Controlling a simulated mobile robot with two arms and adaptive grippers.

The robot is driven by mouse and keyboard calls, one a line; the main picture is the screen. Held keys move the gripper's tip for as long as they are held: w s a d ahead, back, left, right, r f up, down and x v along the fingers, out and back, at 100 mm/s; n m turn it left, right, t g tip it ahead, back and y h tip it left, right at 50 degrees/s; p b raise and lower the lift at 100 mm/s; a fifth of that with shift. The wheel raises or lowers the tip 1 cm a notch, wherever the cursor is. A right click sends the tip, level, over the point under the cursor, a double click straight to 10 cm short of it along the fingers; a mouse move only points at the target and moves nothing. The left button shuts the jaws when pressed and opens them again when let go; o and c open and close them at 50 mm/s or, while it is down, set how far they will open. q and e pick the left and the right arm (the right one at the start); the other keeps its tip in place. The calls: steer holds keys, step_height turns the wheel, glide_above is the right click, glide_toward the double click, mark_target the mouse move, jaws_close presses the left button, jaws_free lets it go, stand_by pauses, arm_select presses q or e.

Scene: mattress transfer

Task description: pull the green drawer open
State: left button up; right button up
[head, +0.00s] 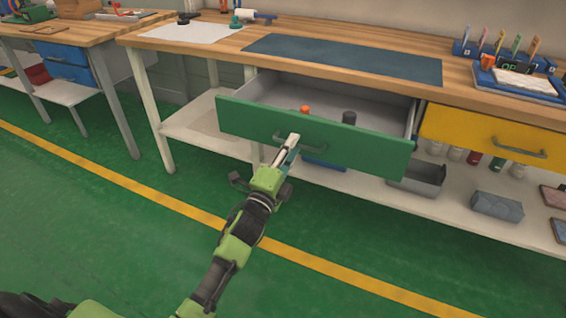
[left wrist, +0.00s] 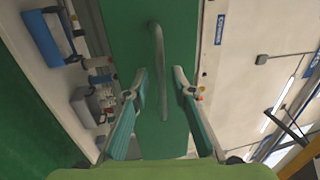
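The green drawer (head: 370,148) under the wooden workbench is pulled out, and its inside shows from above. An orange-topped item (head: 304,109) and a dark cylinder (head: 349,118) are in it. In the head view my left gripper (head: 291,143) is at the drawer's front, at the handle. In the left wrist view the grey bar handle (left wrist: 158,50) runs down the green front (left wrist: 180,25). The two fingers of my left gripper (left wrist: 160,90) stand apart on either side of the handle, with visible gaps to it. My right gripper is not in view.
A closed yellow drawer (head: 490,132) is to the right of the green one. A lower shelf (head: 350,180) holds grey bins (head: 497,206) and bottles. The bench top carries a dark blue mat (head: 345,58) and a blue tool holder (head: 505,58). Green floor in front is clear.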

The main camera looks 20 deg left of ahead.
arm_select(q)
steer(key=s+f, duration=0.2)
steer(key=s, duration=0.8)
steer(key=shift+s+a, duration=0.15)
steer(key=shift+s, duration=0.05)
